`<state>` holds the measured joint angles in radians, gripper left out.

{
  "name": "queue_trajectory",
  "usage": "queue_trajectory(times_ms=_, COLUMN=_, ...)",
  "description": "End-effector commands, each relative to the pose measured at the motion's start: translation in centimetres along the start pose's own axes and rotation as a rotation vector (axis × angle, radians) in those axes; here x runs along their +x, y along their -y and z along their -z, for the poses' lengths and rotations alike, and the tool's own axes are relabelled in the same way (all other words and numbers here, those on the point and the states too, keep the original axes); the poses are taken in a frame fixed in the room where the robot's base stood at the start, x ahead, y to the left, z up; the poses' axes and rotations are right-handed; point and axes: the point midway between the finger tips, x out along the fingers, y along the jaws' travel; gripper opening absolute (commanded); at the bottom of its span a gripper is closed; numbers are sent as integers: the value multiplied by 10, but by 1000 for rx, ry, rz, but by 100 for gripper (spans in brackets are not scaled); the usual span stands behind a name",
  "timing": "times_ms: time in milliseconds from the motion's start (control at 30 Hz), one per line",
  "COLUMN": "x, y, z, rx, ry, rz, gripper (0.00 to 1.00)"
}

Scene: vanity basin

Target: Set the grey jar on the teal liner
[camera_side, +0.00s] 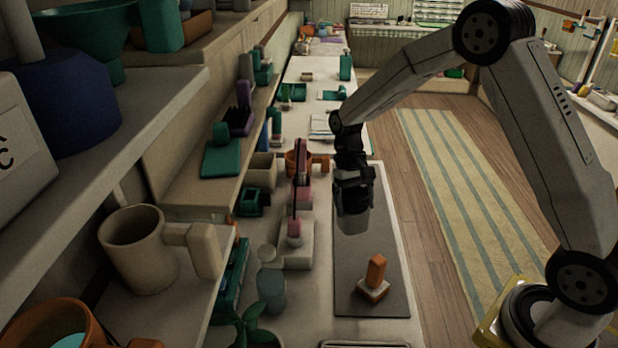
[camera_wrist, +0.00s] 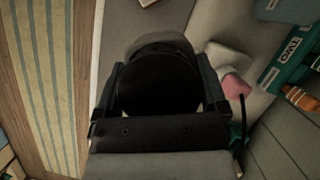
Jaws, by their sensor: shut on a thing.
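My gripper (camera_side: 352,190) is shut on the grey jar (camera_side: 353,220) and holds it upright or nearly so over the dark grey mat; I cannot tell the height exactly. In the wrist view the gripper (camera_wrist: 160,80) has a finger on either side of the jar, whose grey rim (camera_wrist: 160,40) shows around a dark round area. A flat teal square (camera_side: 221,159) lies on the shelf at left, well away from the jar. It may be the teal liner, but other teal things are in view and I cannot tell for sure.
An orange-topped block on a pale base (camera_side: 374,278) stands on the dark mat (camera_side: 350,292), nearer the camera. A pink dispenser (camera_side: 304,190) and orange mug (camera_side: 296,160) are left of the jar. A beige mug (camera_side: 138,250) stands on the near shelf. Much of the mat is bare.

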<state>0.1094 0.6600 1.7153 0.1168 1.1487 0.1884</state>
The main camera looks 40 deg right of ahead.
Motion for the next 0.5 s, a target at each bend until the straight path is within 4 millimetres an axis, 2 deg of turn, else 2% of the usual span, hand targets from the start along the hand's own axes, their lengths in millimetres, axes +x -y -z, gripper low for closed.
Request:
queue_trajectory(times_ms=200, x=5, y=15, z=-20, rx=-258, ry=2, rz=-107, gripper=0)
queue_trajectory(times_ms=500, x=7, y=18, z=-26, rx=-342, ry=2, rz=-140, gripper=0)
